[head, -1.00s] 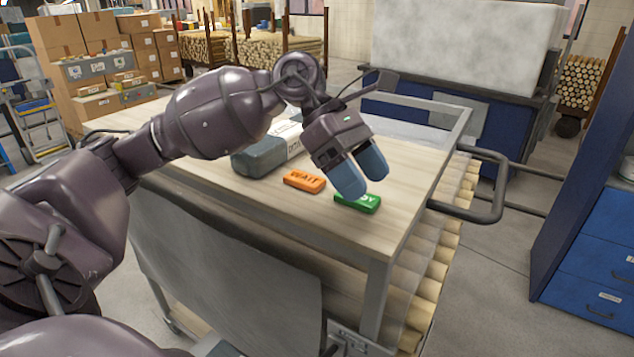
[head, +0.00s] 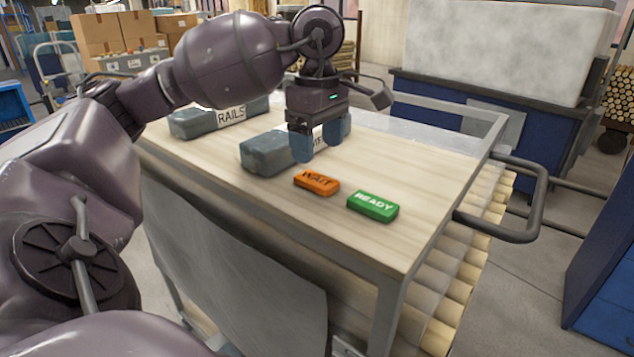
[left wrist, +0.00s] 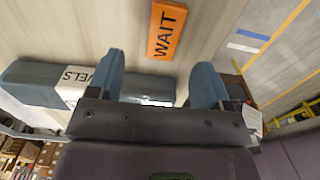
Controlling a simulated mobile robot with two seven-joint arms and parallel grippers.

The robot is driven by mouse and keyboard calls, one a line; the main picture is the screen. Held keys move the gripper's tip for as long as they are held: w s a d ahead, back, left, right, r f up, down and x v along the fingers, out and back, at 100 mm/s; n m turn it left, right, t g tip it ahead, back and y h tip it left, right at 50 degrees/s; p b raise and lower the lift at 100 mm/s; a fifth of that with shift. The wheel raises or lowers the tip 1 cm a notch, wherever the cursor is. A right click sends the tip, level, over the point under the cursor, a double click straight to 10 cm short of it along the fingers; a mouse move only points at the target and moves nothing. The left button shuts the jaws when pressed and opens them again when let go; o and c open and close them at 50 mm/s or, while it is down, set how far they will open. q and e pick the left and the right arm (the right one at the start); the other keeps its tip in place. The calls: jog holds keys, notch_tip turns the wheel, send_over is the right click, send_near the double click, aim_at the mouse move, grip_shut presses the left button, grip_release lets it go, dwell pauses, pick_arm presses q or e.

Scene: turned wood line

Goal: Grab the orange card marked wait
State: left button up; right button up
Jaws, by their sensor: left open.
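The orange card marked WAIT (head: 317,183) lies flat on the wooden cart top (head: 230,190), near its front edge. It also shows in the left wrist view (left wrist: 167,32), ahead of the fingers. My left gripper (head: 319,146) points down, open and empty, above and a little behind the card, apart from it. Its two blue fingers show in the left wrist view (left wrist: 158,88). A green card marked READY (head: 373,206) lies just right of the orange one. My right gripper is not in view.
A grey-blue bundle with a white label (head: 268,153) lies behind the cards, partly hidden by my gripper. Another bundle labelled RAILS (head: 192,124) lies farther left. A metal handle (head: 540,195) sticks out at the cart's right. The cart top right of the gripper is clear.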

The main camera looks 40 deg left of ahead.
aim_at(315, 177)
pick_arm(q)
jog(key=shift+s+a+f, duration=0.1)
jog(key=shift+s+f, duration=0.05)
jog(key=shift+f, duration=1.35)
jog(key=shift+s+a+f, duration=0.1)
jog(key=shift+f, duration=1.35)
jog(key=c, duration=1)
jog(key=shift+r, duration=0.15)
